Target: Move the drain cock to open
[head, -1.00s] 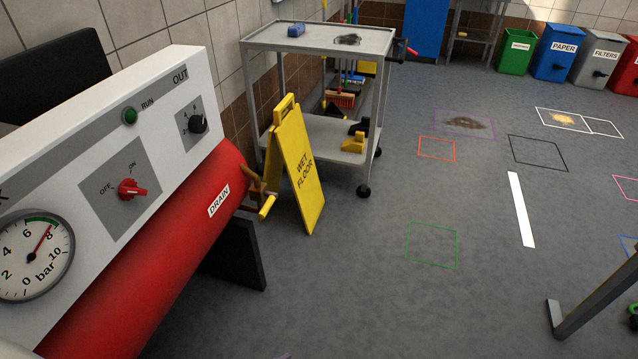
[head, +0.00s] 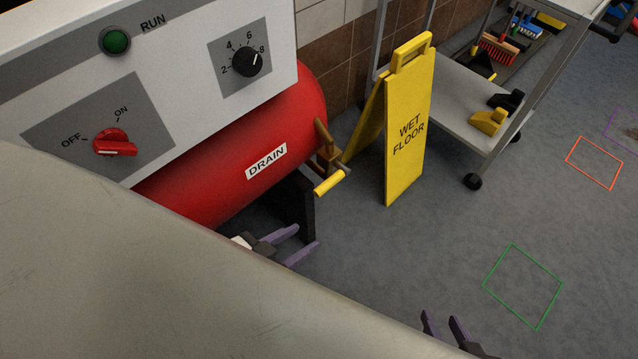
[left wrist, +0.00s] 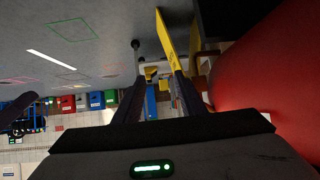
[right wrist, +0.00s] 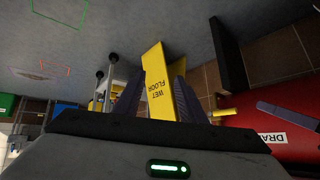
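The drain cock (head: 328,146) is a brass fitting at the right end of the red tank (head: 225,185) labelled DRAIN. Its yellow handle (head: 329,181) sticks out toward the lower left in the head view. The handle also shows in the right wrist view (right wrist: 222,112). My left gripper (head: 308,236) is open and empty, below the tank and a little below and left of the handle in the head view. My right gripper (head: 443,318) is open and empty, further right and lower, apart from the cock. Neither gripper touches the handle.
A yellow wet floor sign (head: 408,130) stands just right of the cock. Behind it is a grey trolley (head: 455,137). A dark support (head: 295,205) stands under the tank. The panel has a red switch (head: 115,143) and a black dial (head: 245,62).

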